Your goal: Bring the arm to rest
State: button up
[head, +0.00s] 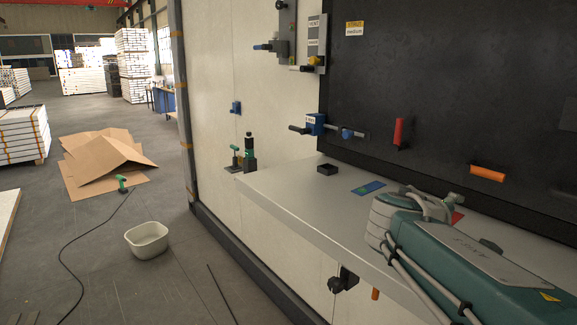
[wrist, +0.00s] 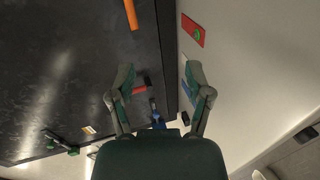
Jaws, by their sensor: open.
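My arm (head: 455,255), teal and grey, shows at the lower right of the head view, in front of the grey shelf (head: 285,203). In the wrist view my gripper (wrist: 159,76) has its two fingers spread wide apart, with nothing between them. It points along the corner where the dark panel (wrist: 80,75) meets the shelf. Both fingers look clear of the things around them. The fingertips cannot be made out clearly in the head view.
The dark panel carries a red handle (head: 399,132) and an orange handle (head: 487,172). A small black box (head: 327,169) and a blue card (head: 368,187) lie on the shelf. A blue valve (head: 315,124) juts out. A white tub (head: 147,240) and cardboard (head: 105,160) lie on the floor.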

jog(key=s+a+f+m+g+y, duration=0.1)
jog(key=s+a+f+m+y, duration=0.2)
jog(key=s+a+f+y, duration=0.2)
jog(key=s+a+f+m+g+y, duration=0.2)
jog(key=s+a+f+y, duration=0.4)
jog(key=s+f, duration=0.6)
jog(key=s+m, duration=0.1)
jog(key=s, duration=0.1)
jog(key=shift+s+a+f+m+g+y, duration=0.15)
jog(key=shift+s+a+m+g+y, duration=0.15)
jog(key=shift+s+a+m, duration=0.1)
jog(key=shift+d, duration=0.3)
jog(key=shift+a, duration=0.1)
jog(key=shift+w, duration=0.1)
dwell(0.9)
